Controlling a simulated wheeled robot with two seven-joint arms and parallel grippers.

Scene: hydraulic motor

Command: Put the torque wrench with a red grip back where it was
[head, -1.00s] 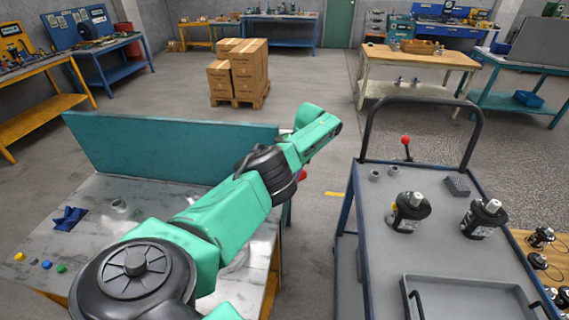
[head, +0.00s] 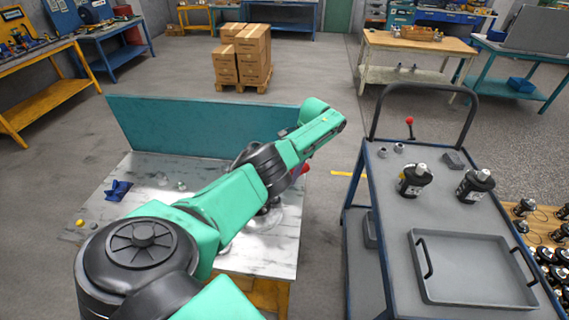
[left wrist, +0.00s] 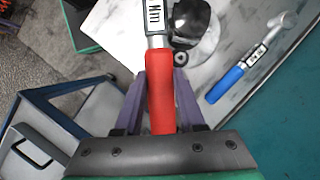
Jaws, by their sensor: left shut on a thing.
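The torque wrench with a red grip (left wrist: 160,95) is held in my left gripper (left wrist: 160,78). In the left wrist view its red grip lies between the purple fingers, and its metal shaft with an Nm label points away over the bench. In the head view only a bit of red (head: 305,169) shows beside my left arm, which hides the gripper. A torque wrench with a blue grip (left wrist: 226,85) lies on the white marbled bench top (left wrist: 122,28), to the right in the wrist view. My right gripper is not in view.
A teal panel (head: 190,125) stands along the bench's far edge. A black rounded part (left wrist: 188,22) is on the bench beside the held wrench. To the right, across a floor gap, stands a cart (head: 385,210) with two black motors (head: 414,180) (head: 475,186) and a tray (head: 470,298).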

